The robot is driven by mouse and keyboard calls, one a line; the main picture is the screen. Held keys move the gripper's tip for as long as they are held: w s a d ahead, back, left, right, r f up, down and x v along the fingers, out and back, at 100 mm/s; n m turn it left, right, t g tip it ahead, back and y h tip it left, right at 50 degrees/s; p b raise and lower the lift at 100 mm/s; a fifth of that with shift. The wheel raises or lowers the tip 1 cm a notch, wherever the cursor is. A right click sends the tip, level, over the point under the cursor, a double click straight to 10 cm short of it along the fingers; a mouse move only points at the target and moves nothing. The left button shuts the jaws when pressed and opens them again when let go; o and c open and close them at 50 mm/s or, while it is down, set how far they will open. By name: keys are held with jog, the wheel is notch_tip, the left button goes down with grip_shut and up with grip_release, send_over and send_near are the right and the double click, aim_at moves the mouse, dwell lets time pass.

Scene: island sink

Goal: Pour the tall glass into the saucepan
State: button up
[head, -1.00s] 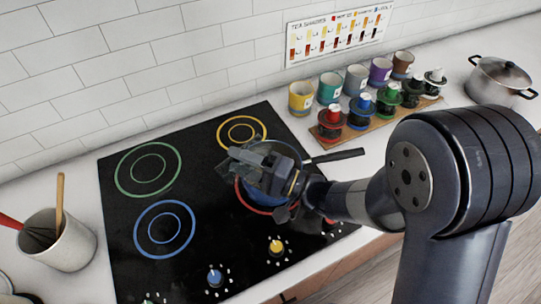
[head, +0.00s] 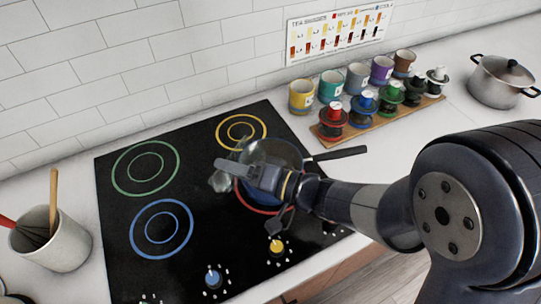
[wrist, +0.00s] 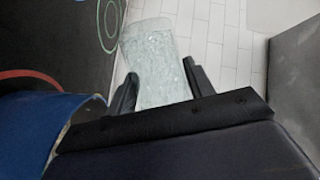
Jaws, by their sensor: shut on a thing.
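My gripper (head: 240,175) is over the near left part of the saucepan and hides part of it. In the wrist view its two fingers (wrist: 160,88) are shut on the tall glass (wrist: 152,60), which is clear and textured. The glass also shows in the head view (head: 221,182), at the left of my gripper, and looks tipped well over. I cannot tell whether anything is in it or flowing out. The blue saucepan (head: 281,150) sits on the red-ringed burner, its dark handle pointing right. Its blue side (wrist: 28,125) fills the lower left of the wrist view.
The black cooktop (head: 195,150) has other burners clear. A utensil crock (head: 62,245) stands at the left. Several coloured mugs (head: 330,86) and a wooden rack (head: 385,117) of small items stand behind right. A lidded pot (head: 500,85) is at far right.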

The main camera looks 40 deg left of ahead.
jog(key=shift+w+r+n+t+h+p, duration=0.1)
jog(key=shift+r+n+t+h+p, duration=0.3)
jog(key=shift+n+p, duration=0.45)
jog(key=shift+w+f+n+h+b, duration=0.15)
jog(key=shift+f+n+h+b, duration=0.25)
jog(key=shift+f+n, duration=0.45)
jog(key=shift+f+n+t+b, duration=0.35)
jog(key=shift+f+n+t, duration=0.15)
jog(key=shift+f+n, duration=0.1)
jog(key=shift+s+r+n+p, duration=0.3)
jog(key=shift+r, duration=0.05)
jog(key=shift+s+r+n+t+h, duration=0.1)
jog(key=shift+s+n+t+h, duration=0.2)
jog(key=shift+n+t, duration=0.1)
jog(key=f+n+b, duration=0.1)
jog(key=b, duration=0.1)
jog(key=s+f+n+t+b, duration=0.1)
jog(key=f+b, duration=0.1)
jog(key=shift+s+f+t+h, duration=0.1)
jog(key=shift+t+h, duration=0.2)
jog(key=shift+s+a+n+t+b, duration=0.1)
jog(key=shift+s+n+t+b, duration=0.15)
jog(key=shift+n+t+b, duration=0.4)
